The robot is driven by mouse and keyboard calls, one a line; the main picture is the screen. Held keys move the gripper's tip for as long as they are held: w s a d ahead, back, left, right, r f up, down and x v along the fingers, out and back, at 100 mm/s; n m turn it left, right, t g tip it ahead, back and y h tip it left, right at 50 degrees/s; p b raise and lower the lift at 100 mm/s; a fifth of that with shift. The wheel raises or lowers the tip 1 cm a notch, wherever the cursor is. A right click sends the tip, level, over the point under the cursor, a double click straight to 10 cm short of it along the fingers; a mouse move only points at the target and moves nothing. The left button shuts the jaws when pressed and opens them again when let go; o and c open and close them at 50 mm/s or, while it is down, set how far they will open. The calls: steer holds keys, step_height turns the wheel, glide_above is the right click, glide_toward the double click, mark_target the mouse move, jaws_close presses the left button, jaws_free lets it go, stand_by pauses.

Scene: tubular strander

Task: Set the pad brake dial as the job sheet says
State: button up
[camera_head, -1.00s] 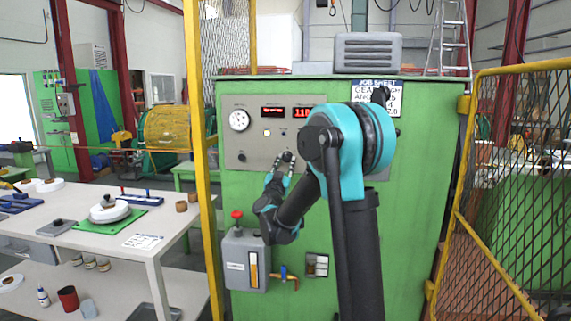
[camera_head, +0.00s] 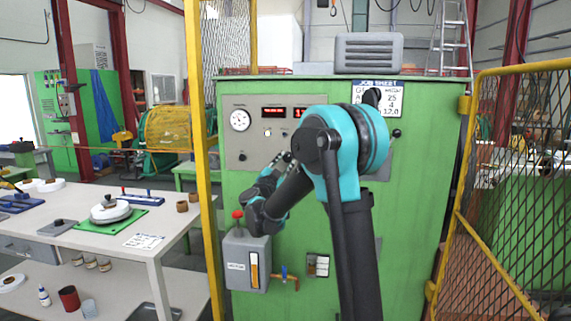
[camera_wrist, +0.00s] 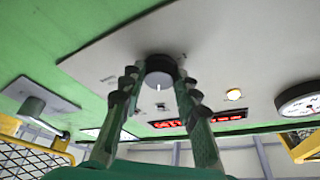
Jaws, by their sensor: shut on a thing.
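A dark round knob (camera_wrist: 160,66) with a white pointer mark is on the grey control panel (camera_head: 255,148). My gripper (camera_wrist: 160,76) is shut on this knob, one finger on each side. In the head view my gripper (camera_head: 282,160) is at the panel's lower middle, partly hidden by my arm. I cannot read a label naming the knob. The job sheet (camera_head: 393,88) hangs at the upper right of the green cabinet. My arm hides part of it; the figures 25, 4 and 12.0 show at its right side.
The panel has a round white gauge (camera_head: 240,120), a lit button (camera_head: 267,133) and red displays (camera_head: 273,112). A grey box with a red knob (camera_head: 246,258) juts out below. A yellow post (camera_head: 203,180) stands left and a yellow mesh gate (camera_head: 505,200) right.

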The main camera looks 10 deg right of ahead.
steer(key=shift+a+r+m+g+h, duration=0.15)
steer(key=shift+m+g, duration=0.3)
steer(key=shift+m, duration=0.75)
steer(key=shift+d+m+g+h, duration=0.15)
steer(key=shift+m+g, duration=0.3)
steer(key=shift+m, duration=0.75)
steer(key=shift+a, duration=0.1)
steer(key=o, duration=1.2)
steer(key=shift+c, duration=0.2)
steer(key=v, duration=1.2)
steer(key=shift+w+r, duration=0.1)
